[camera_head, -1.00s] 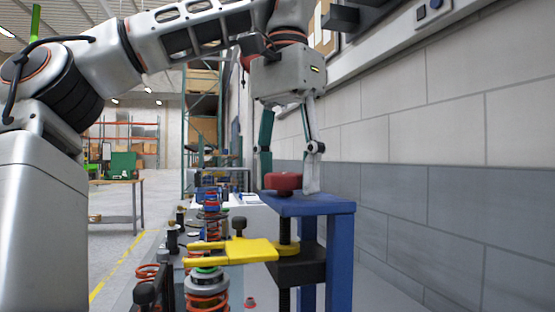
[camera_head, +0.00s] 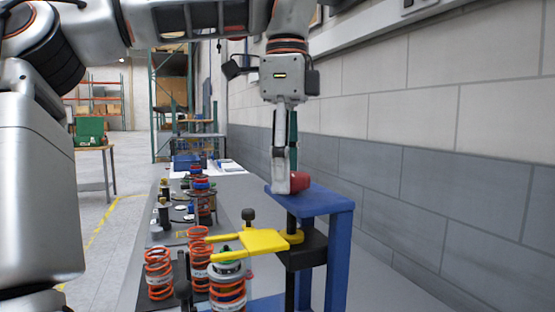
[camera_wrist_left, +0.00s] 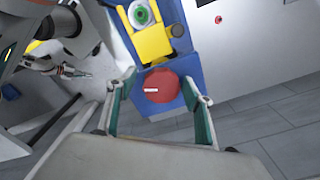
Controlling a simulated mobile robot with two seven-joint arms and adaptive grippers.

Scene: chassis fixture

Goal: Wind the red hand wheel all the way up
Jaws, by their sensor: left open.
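The red hand wheel (camera_head: 300,181) sits on top of the blue press frame (camera_head: 335,206), partly hidden by a finger of my left gripper (camera_head: 285,186) in the head view. That gripper points down at the wheel, its fingers seen nearly edge-on. In the left wrist view the red wheel (camera_wrist_left: 161,85) lies between the spread fingers of the gripper (camera_wrist_left: 165,95), with gaps on both sides. The yellow plate (camera_head: 262,241) is below the wheel on the threaded post. What looks like my right gripper (camera_wrist_left: 74,72) is small at the left of the wrist view; its jaws are unclear.
Orange springs (camera_head: 158,273) and other parts stand on the workbench (camera_head: 238,190) left of the press. A grey and white block wall (camera_head: 440,190) runs close along the right. A green box (camera_head: 89,130) stands on a far table.

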